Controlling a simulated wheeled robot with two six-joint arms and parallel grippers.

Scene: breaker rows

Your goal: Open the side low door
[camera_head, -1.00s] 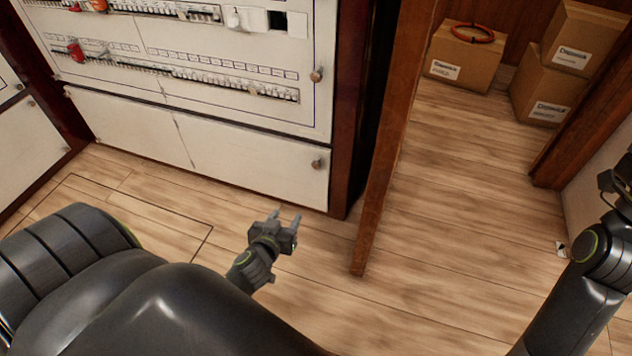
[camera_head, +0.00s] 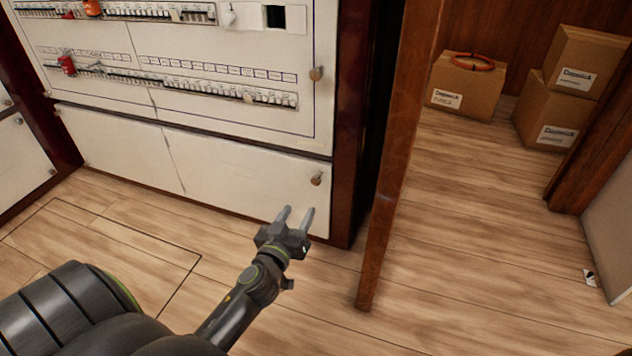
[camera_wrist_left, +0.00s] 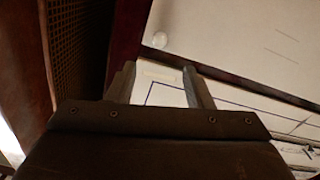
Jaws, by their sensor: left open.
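The low door (camera_head: 245,180) is a white panel at the bottom of the cabinet, under the breaker panel, and it is shut. Its round knob (camera_head: 317,179) sits near its upper right corner. My left gripper (camera_head: 297,209) is open and empty, in front of the door's lower right part. In the head picture its fingertips show below and slightly left of the knob, apart from it. In the left wrist view the open fingers (camera_wrist_left: 158,82) show against the cabinet, and a pale round knob (camera_wrist_left: 160,40) shows above them. My right gripper is out of view.
The breaker panel (camera_head: 230,130) with its own knob (camera_head: 316,74) is above the door. A wooden partition edge (camera_head: 385,210) stands right of the cabinet. Cardboard boxes (camera_head: 465,88) are at the back right. Wood floor (camera_head: 470,250) is clear between.

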